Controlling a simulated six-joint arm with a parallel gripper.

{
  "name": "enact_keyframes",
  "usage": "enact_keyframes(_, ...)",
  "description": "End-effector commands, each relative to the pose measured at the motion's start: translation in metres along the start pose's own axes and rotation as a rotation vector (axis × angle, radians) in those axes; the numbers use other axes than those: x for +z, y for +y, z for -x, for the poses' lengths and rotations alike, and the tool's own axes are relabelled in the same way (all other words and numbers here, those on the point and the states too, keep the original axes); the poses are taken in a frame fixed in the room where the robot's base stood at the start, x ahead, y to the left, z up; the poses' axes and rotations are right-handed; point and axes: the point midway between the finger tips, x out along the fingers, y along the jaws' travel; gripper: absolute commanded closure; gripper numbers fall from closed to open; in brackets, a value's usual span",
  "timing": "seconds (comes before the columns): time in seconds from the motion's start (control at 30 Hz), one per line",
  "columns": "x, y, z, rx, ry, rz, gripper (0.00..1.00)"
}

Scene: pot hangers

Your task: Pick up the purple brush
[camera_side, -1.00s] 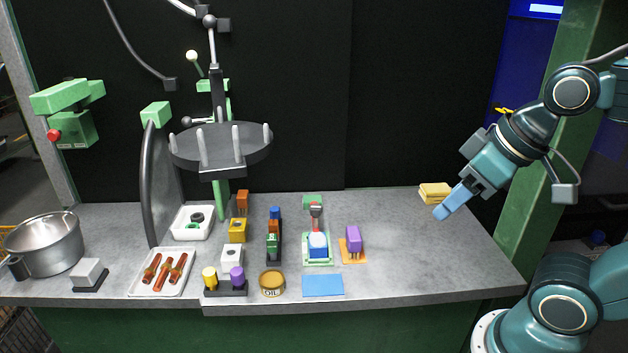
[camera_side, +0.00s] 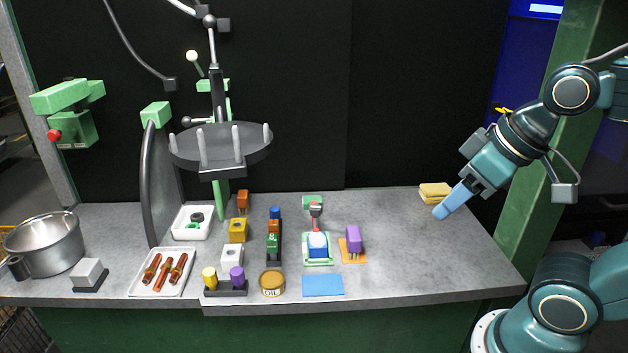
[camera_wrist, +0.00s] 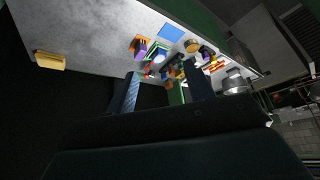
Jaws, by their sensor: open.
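The purple brush (camera_side: 353,238) stands on an orange base (camera_side: 354,254) at the right of the group of objects on the grey table. My gripper (camera_side: 441,212) is well to the right of the brush and above the table, pointing down and left. In the wrist view my gripper's two fingers (camera_wrist: 162,84) are apart with nothing held between them.
A yellow sponge (camera_side: 435,192) lies near my gripper at the back. A blue pad (camera_side: 322,285) lies in front. The table right of the brush is clear.

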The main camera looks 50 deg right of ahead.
Motion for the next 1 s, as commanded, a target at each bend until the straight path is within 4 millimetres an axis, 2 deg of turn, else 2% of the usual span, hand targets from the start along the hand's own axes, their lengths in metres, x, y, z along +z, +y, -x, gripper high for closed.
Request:
enact_keyframes(0.27,0.0,0.0,0.0,0.0,0.0,0.0,0.47)
enact_keyframes(0.4,0.0,0.0,0.0,0.0,0.0,0.0,0.2)
enact_keyframes(0.43,0.0,0.0,0.0,0.0,0.0,0.0,0.18)
enact_keyframes(0.77,-0.001,0.0,0.0,0.0,-0.002,-0.009,0.18)
enact_keyframes(1.0,-0.014,0.003,-0.007,0.004,-0.028,-0.141,0.18)
